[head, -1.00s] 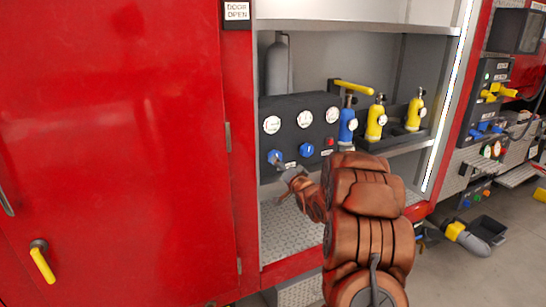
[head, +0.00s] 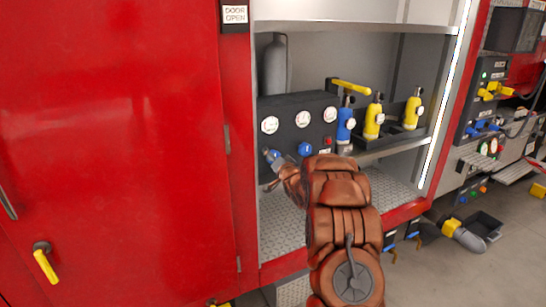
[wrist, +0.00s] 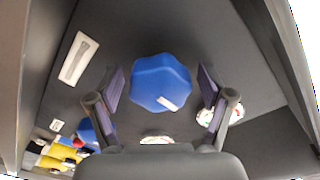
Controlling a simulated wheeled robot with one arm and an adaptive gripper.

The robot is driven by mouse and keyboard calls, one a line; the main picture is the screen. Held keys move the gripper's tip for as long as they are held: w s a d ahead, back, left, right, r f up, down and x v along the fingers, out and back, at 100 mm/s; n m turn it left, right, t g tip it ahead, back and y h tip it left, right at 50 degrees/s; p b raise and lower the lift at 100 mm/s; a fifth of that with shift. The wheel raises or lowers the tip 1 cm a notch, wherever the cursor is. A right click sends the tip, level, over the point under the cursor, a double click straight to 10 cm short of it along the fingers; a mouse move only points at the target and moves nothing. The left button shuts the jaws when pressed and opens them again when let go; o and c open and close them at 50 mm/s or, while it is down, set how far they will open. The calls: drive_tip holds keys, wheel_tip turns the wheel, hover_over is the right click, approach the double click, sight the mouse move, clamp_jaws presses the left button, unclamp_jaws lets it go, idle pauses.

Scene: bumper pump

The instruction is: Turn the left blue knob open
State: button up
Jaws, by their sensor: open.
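The left blue knob (head: 273,156) is on the black gauge panel (head: 301,107) inside the open compartment, below the left gauge. In the wrist view the blue knob (wrist: 160,81) is large, with a small white mark on its lower face. My gripper (wrist: 162,92) is open, with one dark finger on each side of the knob. A gap shows between each finger and the knob. In the head view my gripper (head: 273,168) is at the knob and partly hides it. A second blue knob (head: 305,149) is to its right.
Round white gauges (head: 303,119) line the panel above the knobs. A blue bottle-like fitting (head: 345,124) and yellow ones (head: 374,120) stand to the right. A red door (head: 110,130) is on the left. The compartment floor (head: 284,232) is clear below the panel.

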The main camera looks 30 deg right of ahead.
drive_tip(key=shift+c, duration=0.2)
drive_tip(key=c, duration=1.1)
drive_tip(key=shift+f+n+b, duration=0.2)
drive_tip(key=shift+n+b, duration=0.1)
drive_tip(key=shift+b, duration=0.35)
drive_tip(key=n+b, duration=0.2)
drive_tip(key=b, duration=0.1)
drive_tip(key=shift+f, duration=0.15)
drive_tip(key=n+b, duration=0.6)
drive_tip(key=b, duration=0.1)
drive_tip(key=shift+n+t, duration=0.3)
drive_tip(key=n+b, duration=0.4)
drive_tip(key=shift+n+y, duration=0.3)
drive_tip(key=shift+n, duration=0.1)
drive_tip(key=n+b, duration=0.1)
drive_tip(key=n, duration=0.1)
drive_tip(key=n+b, duration=0.1)
drive_tip(key=n, duration=0.1)
drive_tip(key=n+b, duration=0.1)
drive_tip(key=shift+r+n+y+b, duration=0.25)
drive_tip(key=shift+n+y+b, duration=0.1)
drive_tip(key=shift+n+y, duration=0.05)
drive_tip(key=shift+a, duration=0.1)
